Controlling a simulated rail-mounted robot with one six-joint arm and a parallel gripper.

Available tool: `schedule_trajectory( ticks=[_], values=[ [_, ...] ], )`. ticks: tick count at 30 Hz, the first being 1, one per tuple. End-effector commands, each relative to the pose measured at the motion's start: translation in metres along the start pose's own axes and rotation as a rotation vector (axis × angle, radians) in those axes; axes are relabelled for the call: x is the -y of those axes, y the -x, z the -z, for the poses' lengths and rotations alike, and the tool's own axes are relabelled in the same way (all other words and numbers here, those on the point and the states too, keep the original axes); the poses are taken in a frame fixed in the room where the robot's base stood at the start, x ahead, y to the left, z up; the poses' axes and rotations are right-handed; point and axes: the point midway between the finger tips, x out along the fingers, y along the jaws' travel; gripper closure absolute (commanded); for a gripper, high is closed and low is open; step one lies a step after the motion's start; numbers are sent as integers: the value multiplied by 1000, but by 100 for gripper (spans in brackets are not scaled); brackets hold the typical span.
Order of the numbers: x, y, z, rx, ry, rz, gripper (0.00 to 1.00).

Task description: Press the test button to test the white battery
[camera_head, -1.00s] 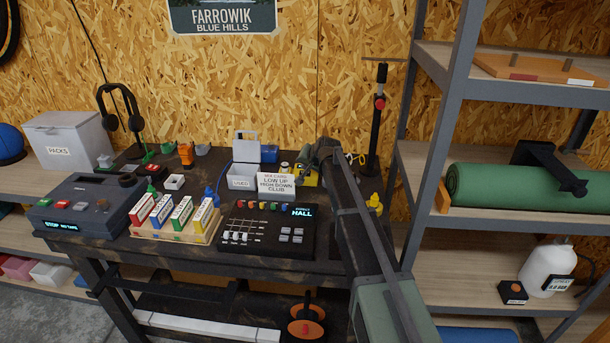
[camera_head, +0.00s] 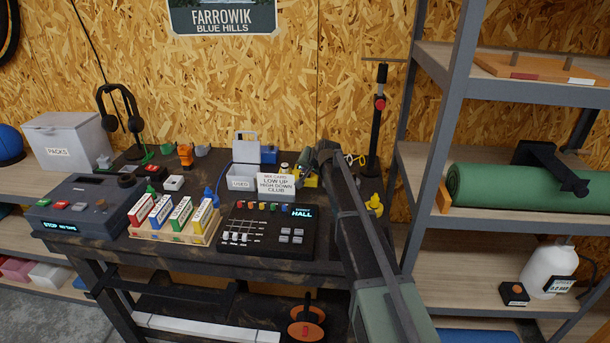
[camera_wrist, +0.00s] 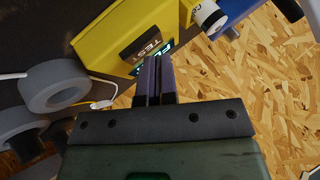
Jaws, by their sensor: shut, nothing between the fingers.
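A yellow tester (camera_wrist: 112,42) fills the upper middle of the wrist view. A dark button marked TEST (camera_wrist: 146,42) is on it, with a small lit display beside it, partly covered by my fingers. A white cylinder with dark lettering, the white battery (camera_wrist: 208,14), sits at the tester's upper right end. My gripper (camera_wrist: 155,58) is shut and empty, its tips at the display beside the TEST button. I cannot tell whether they touch. In the head view the tester (camera_head: 311,181) is small and partly hidden by my arm.
A grey ring-shaped part (camera_wrist: 55,86) and a thin white cable lie left of my fingers in the wrist view. In the head view a USED bin (camera_head: 241,183), a card sign (camera_head: 284,186) and a mixer panel (camera_head: 265,235) stand nearby. A shelf upright (camera_head: 440,130) rises to the right.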

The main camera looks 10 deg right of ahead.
Motion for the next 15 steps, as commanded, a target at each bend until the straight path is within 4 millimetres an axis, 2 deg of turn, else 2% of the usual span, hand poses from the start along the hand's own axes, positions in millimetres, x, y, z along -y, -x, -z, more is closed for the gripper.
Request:
schedule_trajectory(
  ticks=[15],
  values=[
    [3,4,2,0,0,0,100]
  ],
)
